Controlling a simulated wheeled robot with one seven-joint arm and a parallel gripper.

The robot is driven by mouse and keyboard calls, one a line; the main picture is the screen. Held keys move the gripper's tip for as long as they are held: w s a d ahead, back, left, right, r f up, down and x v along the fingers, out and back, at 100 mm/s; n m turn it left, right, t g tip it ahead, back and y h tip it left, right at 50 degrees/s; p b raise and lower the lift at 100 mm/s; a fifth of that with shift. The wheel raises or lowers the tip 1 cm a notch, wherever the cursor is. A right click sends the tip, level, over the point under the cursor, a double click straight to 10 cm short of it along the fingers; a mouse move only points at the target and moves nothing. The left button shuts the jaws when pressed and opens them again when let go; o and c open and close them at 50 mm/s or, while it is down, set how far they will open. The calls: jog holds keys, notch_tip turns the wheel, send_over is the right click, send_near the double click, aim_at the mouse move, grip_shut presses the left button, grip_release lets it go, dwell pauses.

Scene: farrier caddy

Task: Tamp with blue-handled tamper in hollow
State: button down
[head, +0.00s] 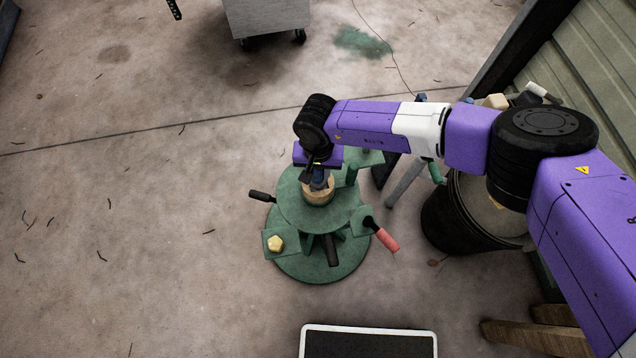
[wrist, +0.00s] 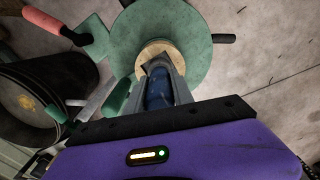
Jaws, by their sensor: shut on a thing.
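The green farrier caddy (head: 290,208) stands on the concrete floor, with a round top plate and a wider round base. A tan round piece (head: 319,195) sits on its top plate, and the hollow in it is mostly hidden by my gripper. My gripper (head: 318,176) is above this piece, shut on the blue handle of the tamper (head: 319,184). In the wrist view the blue handle (wrist: 158,88) lies between the fingers, over the tan piece (wrist: 150,50). The tamper's lower end is hidden, so I cannot tell how deep it sits.
A red-handled tool (head: 384,238), a black handle (head: 262,196) and a yellowish knob (head: 275,243) stick out around the caddy. A dark barrel (head: 455,222) stands to its right. A black, white-rimmed panel (head: 368,343) lies in front. The floor to the left is clear.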

jog(key=shift+r, duration=0.35)
jog(key=shift+r+p, duration=2.25)
jog(key=shift+r, duration=0.45)
